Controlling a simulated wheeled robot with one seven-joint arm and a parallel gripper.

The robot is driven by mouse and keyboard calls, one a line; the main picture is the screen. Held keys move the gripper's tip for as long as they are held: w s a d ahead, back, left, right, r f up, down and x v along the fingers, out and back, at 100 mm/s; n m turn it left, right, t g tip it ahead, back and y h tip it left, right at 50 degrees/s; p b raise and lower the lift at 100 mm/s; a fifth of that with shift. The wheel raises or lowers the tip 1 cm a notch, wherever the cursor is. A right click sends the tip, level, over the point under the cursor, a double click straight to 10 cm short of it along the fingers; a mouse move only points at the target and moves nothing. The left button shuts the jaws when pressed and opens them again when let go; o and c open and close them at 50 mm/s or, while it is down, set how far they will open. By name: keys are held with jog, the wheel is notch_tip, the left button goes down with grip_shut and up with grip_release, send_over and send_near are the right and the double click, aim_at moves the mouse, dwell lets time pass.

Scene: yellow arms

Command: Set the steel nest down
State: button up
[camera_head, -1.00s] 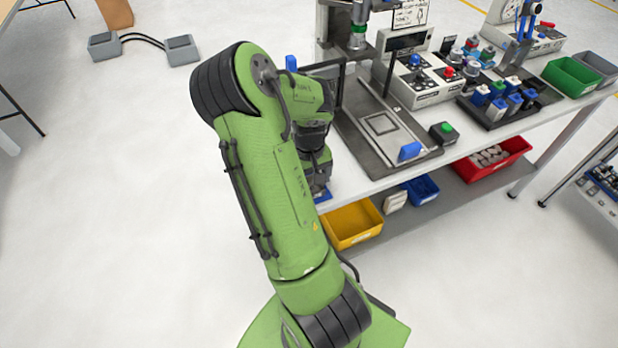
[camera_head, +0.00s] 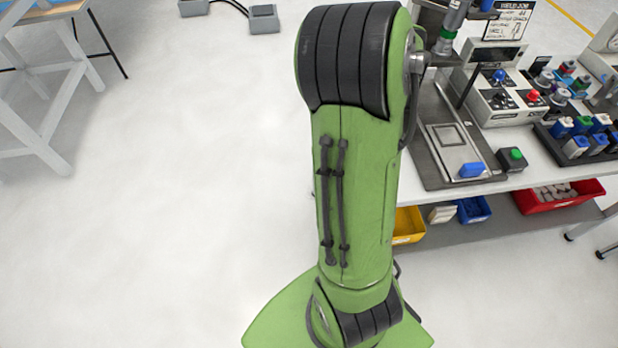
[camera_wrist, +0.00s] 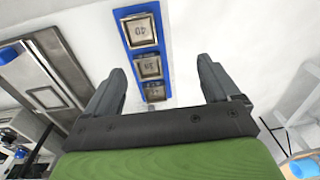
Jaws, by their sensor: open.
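Three square steel nests show in the wrist view in a blue rack on the white tabletop: one marked 40 (camera_wrist: 138,30), a middle one whose number looks like 38 (camera_wrist: 148,67), and a nearer one (camera_wrist: 155,93). The blue rack (camera_wrist: 161,42) runs away from my gripper. My gripper (camera_wrist: 160,80) is open, its two dark fingers well apart. Nothing is clasped between them; the nearest nest shows in the gap, apart from both fingers. In the head view my green arm hides the gripper and the rack.
A steel fixture plate with a square recess (camera_head: 452,143) lies on the bench, with a blue block (camera_head: 472,170) at its front. A green-button box (camera_head: 512,158) stands beside it. Yellow (camera_head: 408,226) and red bins (camera_head: 560,196) sit below. The floor at left is open.

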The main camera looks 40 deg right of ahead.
jog(key=a+r+n+t+y, duration=0.15)
jog(key=a+r, duration=0.25)
jog(key=a, duration=0.4)
jog(key=a+r+n+t+h, duration=0.15)
jog(key=a+r, duration=0.25)
jog(key=a, duration=0.4)
jog(key=s+a+r+n+t, duration=0.2)
jog(key=s+a+r, duration=0.1)
jog(key=s+a, duration=0.4)
jog(key=shift+s+a+n, duration=0.15)
jog(key=shift+a+n, duration=0.25)
jog(key=shift+a, duration=0.4)
